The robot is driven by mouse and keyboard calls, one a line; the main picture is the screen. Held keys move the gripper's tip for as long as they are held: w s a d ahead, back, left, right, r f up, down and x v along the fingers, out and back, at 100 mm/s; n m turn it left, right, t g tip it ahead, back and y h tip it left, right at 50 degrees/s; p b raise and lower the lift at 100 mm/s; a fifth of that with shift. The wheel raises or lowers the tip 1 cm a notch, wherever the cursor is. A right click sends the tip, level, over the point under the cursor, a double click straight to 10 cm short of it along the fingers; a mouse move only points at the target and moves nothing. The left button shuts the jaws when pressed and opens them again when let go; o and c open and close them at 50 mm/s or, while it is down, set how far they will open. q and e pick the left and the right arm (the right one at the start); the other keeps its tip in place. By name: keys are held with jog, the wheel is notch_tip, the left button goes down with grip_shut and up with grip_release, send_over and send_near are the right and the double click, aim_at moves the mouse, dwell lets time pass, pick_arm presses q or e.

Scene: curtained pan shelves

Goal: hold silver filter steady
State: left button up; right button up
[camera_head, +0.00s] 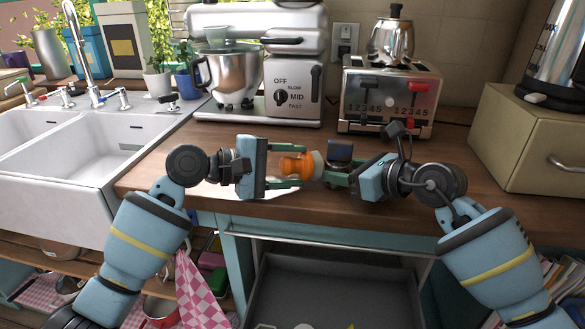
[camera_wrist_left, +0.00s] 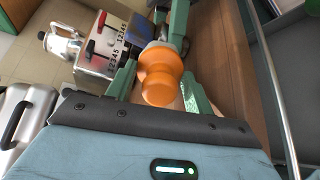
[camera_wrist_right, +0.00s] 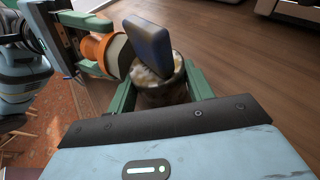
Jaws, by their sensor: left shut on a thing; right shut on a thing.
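My left gripper (camera_head: 290,166) is shut on an orange, waisted object (camera_head: 296,167) with a pale round end, held level above the counter. It shows in the left wrist view (camera_wrist_left: 160,77), its pale end pointing toward my right gripper. My right gripper (camera_head: 338,166) is shut on a round, cup-like silver piece (camera_wrist_right: 160,82), which looks like the silver filter. A dark blue block (camera_wrist_right: 148,43) sticks up at it and also shows in the head view (camera_head: 340,151). The orange object's pale end is close beside the filter; I cannot tell whether they touch.
The wooden counter (camera_head: 400,205) is clear around my grippers. A mixer (camera_head: 270,85) and a toaster (camera_head: 388,97) stand behind. A beige box (camera_head: 530,140) is on the right, a white sink (camera_head: 75,150) on the left. A drawer (camera_head: 330,290) is open below.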

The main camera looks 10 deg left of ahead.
pick_arm(q)
jog(key=shift+s+d, duration=0.4)
jog(key=shift+s, duration=0.2)
jog(key=shift+s+d, duration=0.4)
jog(key=shift+s, duration=0.2)
jog(key=shift+w, duration=0.1)
jog(key=shift+w+a, duration=0.35)
jog(key=shift+w, duration=0.3)
jog(key=shift+w+a, duration=0.3)
jog(key=shift+w, duration=0.35)
jog(key=shift+s+d, duration=0.4)
jog(key=shift+s, duration=0.35)
jog(key=shift+s+d, duration=0.35)
jog(key=shift+s, duration=0.35)
jog(key=shift+w+a, duration=0.45)
jog(key=shift+w, duration=0.2)
jog(key=shift+w+a, duration=0.45)
jog(key=shift+w, duration=0.2)
jog(key=shift+s, duration=0.1)
